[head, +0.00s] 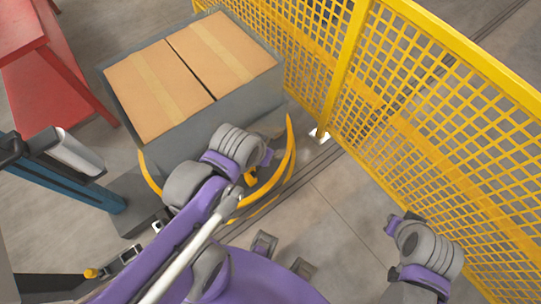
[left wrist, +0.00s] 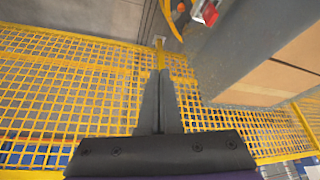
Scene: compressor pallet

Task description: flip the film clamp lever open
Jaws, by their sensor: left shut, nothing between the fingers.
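A small red part (left wrist: 209,13) on a pale bracket, which may be the film clamp lever, shows at the top of the left wrist view, cut off by the frame edge. I cannot tell its position, and I cannot make it out in the head view. My left gripper (left wrist: 160,75) is shut and empty, its two fingers together. The red part is up and to the right of the fingertips in that picture, apart from them. In the head view my left arm's wrist hides the fingers. My right arm shows at the lower right, but its fingers are not visible.
Taped cartons (head: 148,88) sit in a grey wrap (head: 190,133) inside a yellow ring (head: 289,150). A yellow mesh fence (head: 345,70) runs along the right. A blue column (head: 75,185) with a white roll (head: 76,152) and a red table (head: 50,95) stand left.

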